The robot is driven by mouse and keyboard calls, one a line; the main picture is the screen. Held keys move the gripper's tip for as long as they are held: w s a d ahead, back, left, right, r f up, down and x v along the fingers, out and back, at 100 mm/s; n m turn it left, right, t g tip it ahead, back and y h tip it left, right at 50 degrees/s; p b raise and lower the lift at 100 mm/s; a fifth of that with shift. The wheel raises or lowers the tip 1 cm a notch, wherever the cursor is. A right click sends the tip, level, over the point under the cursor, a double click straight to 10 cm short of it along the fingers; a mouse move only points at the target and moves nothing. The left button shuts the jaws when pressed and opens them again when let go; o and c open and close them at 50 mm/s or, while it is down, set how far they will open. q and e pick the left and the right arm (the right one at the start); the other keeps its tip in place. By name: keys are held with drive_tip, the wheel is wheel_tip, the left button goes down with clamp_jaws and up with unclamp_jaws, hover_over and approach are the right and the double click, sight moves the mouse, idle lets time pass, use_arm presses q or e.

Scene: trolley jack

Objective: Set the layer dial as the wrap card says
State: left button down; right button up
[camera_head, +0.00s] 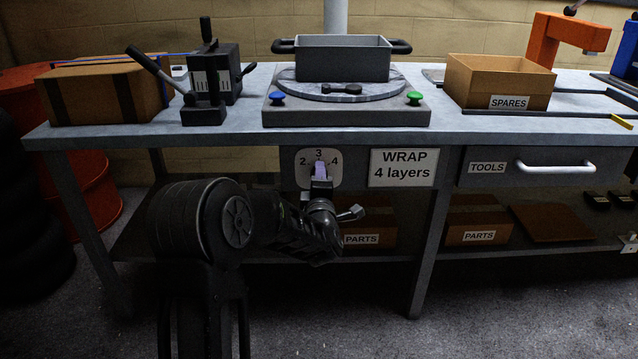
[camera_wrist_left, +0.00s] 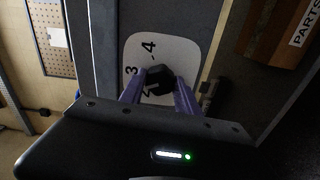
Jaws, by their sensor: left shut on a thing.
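The layer dial's pale plate (camera_head: 302,182) is on the bench's front face, marked 2, 3 and 4. The dial's black knob (camera_wrist_left: 158,77) shows in the left wrist view, in front of the plate (camera_wrist_left: 176,48). My left gripper (camera_head: 320,170) is at the dial, its purple fingers on both sides of the knob and shut on it. The fingers hide part of the knob, so I cannot tell which number it points to. The wrap card (camera_head: 403,168), right of the dial, reads "WRAP 4 layers". My right gripper is not in view.
A turntable (camera_head: 363,92) carrying a grey handled tray (camera_head: 342,60) is on the bench above the dial. A tools drawer (camera_head: 545,168) is right of the card. Cardboard parts boxes (camera_head: 478,222) stand on the shelf below. My left arm covers part of the lower shelf.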

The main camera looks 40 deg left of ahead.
use_arm(q)
drive_tip(key=shift+m+p, duration=1.5)
drive_tip(key=shift+m, duration=7)
drive_tip(key=shift+f, duration=0.1)
drive_tip(key=c, duration=0.9)
unclamp_jaws()
drive_tip(key=shift+d, duration=0.1)
drive_tip(key=p+v, duration=0.1)
drive_tip(key=v, duration=0.6)
drive_tip(key=shift+s+d, duration=0.2)
drive_tip(key=shift+s, duration=0.1)
